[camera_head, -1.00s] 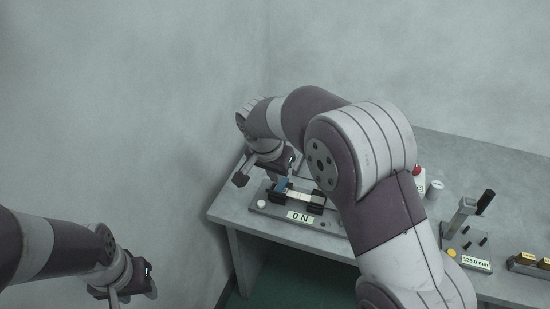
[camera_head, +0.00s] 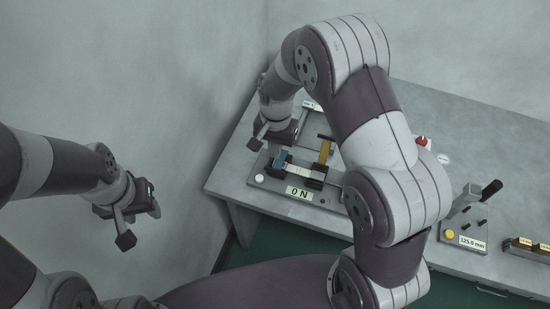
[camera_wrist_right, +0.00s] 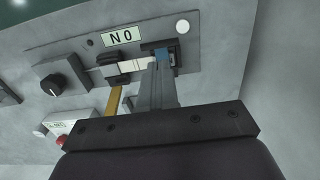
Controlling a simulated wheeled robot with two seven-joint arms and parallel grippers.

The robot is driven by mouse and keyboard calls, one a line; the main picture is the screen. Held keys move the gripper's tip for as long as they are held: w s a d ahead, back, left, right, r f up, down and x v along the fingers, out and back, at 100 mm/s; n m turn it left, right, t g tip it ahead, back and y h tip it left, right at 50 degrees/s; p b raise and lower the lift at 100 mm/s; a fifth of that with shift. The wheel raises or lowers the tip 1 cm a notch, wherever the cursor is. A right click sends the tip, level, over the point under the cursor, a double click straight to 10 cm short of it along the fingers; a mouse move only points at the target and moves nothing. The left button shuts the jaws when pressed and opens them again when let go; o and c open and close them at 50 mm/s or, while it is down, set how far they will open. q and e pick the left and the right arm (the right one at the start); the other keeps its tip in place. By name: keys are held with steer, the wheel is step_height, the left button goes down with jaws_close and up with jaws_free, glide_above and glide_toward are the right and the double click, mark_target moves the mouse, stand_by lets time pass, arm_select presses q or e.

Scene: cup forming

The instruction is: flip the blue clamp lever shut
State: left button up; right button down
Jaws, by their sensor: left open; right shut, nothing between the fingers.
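The blue clamp lever (camera_head: 280,159) is at the left black clamp of the fixture plate (camera_head: 257,181) in the head view. In the right wrist view the blue lever (camera_wrist_right: 163,54) shows just beyond my fingertips, partly hidden by them; whether they touch is unclear. A pale strip (camera_head: 300,170) spans the left clamp and the right black clamp (camera_head: 315,182). A yellow lever (camera_head: 325,151) stands up at the right clamp. My right gripper (camera_wrist_right: 157,68) is shut and empty, over the left clamp. My left gripper (camera_head: 153,207) is open and empty, away from the table.
A "0 N" label (camera_head: 299,194) and a white button (camera_head: 259,178) sit on the plate's front. A red button (camera_head: 422,141) and a gauge stand with a yellow button (camera_head: 449,234) are to the right. The wall stands close on the left. Bare table (camera_head: 480,135) lies behind.

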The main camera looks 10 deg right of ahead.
mark_target(275, 171)
steer(key=f, duration=0.4)
steer(key=shift+s+a+f+p, duration=0.1)
steer(key=shift+s+a+p, duration=0.05)
steer(key=shift+s+p, duration=0.25)
steer(key=shift+f, duration=0.4)
steer(key=shift+w+f, duration=0.2)
steer(key=shift+f, duration=0.3)
arm_select(q)
steer(key=shift+s+r, duration=0.2)
steer(key=shift+r, duration=0.45)
arm_select(e)
steer(key=shift+s+r, duration=0.1)
steer(key=shift+s, duration=0.1)
steer(key=f, duration=0.1)
steer(key=s+f+b, duration=0.1)
steer(key=shift+a+f, duration=0.3)
steer(key=shift+a, duration=0.05)
arm_select(q)
steer(key=shift+s+f, duration=0.1)
steer(key=shift+f, duration=0.35)
arm_select(e)
steer(key=shift+r, duration=0.1)
